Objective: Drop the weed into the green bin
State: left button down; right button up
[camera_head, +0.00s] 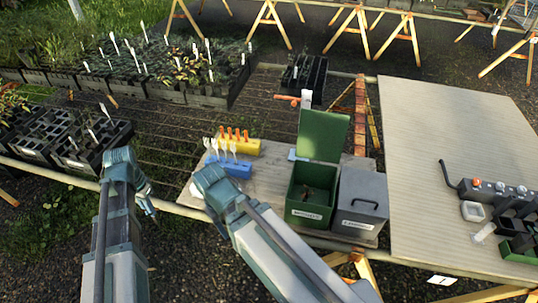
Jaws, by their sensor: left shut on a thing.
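The green bin (309,212) stands on a board near the middle, with a label on its front. Its green lid (323,135) stands open, and some dark reddish matter shows inside. My left gripper (152,213) points down, left of the bin and well apart from it. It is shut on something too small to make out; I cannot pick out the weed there. My right arm's wrist (210,180) is just left of the green bin, and its fingers are hidden, so their state does not show.
A grey lidded bin (360,205) stands against the green bin's right side. Yellow (238,147) and blue (228,168) tool holders stand behind my right wrist. Black plant trays (205,97) fill the back left. A broad board (440,130) at right is largely clear.

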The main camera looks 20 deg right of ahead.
aim_at(302, 194)
jog(key=l, duration=1.85)
